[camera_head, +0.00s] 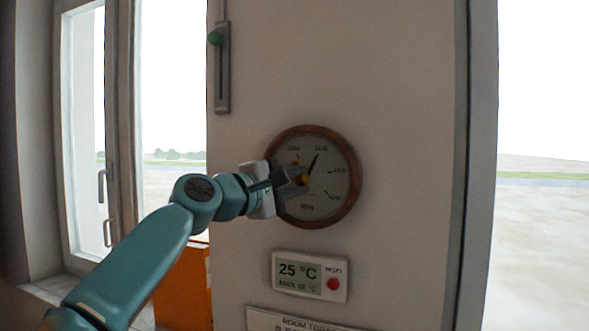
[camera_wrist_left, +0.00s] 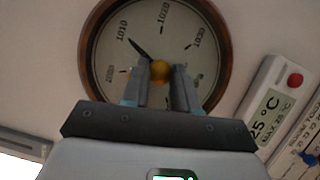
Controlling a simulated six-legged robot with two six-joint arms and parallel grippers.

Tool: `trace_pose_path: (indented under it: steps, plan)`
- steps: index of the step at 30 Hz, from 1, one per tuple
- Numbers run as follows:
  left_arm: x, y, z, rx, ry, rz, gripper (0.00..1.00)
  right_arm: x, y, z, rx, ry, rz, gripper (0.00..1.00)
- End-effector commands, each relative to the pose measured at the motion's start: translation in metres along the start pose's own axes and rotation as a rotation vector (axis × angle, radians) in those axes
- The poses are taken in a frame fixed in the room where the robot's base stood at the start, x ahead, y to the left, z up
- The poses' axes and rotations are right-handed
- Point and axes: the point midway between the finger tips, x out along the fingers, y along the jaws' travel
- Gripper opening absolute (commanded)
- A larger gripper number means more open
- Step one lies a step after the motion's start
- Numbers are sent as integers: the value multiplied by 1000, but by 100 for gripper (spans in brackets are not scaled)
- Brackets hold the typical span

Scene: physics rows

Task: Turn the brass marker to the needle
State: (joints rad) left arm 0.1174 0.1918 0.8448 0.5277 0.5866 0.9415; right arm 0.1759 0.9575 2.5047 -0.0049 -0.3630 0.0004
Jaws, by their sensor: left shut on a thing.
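A round barometer with a wooden rim (camera_head: 351,178) hangs on the wall; it also shows in the left wrist view (camera_wrist_left: 88,62). A brass knob (camera_head: 304,180) sits at the dial's centre, also in the wrist view (camera_wrist_left: 160,70). My left gripper (camera_head: 298,178) is shut on this knob. A small brass-coloured spot (camera_head: 296,162), perhaps the marker, shows left of the needle; the fingers hide part of the dial.
A thermometer display (camera_head: 310,276) with a red button is below the barometer, above a sign (camera_head: 300,320). Windows flank the wall. An orange thing (camera_head: 184,285) stands low left.

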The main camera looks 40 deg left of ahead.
Motion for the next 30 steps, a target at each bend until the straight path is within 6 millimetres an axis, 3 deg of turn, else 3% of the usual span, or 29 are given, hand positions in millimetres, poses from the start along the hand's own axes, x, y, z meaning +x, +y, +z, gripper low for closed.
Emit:
trace_pose_path:
  steps: [1,15,30]
  plan:
    - [0,6,1,40,0,-18,0,-10,-4,0,0,0,0,0]
    - [1,9,2,454,-1,-190,0,-56,-20,1,0,0,0,0]
    - [2,8,4,840,-3,-350,0,-92,-33,2,0,0,0,0]
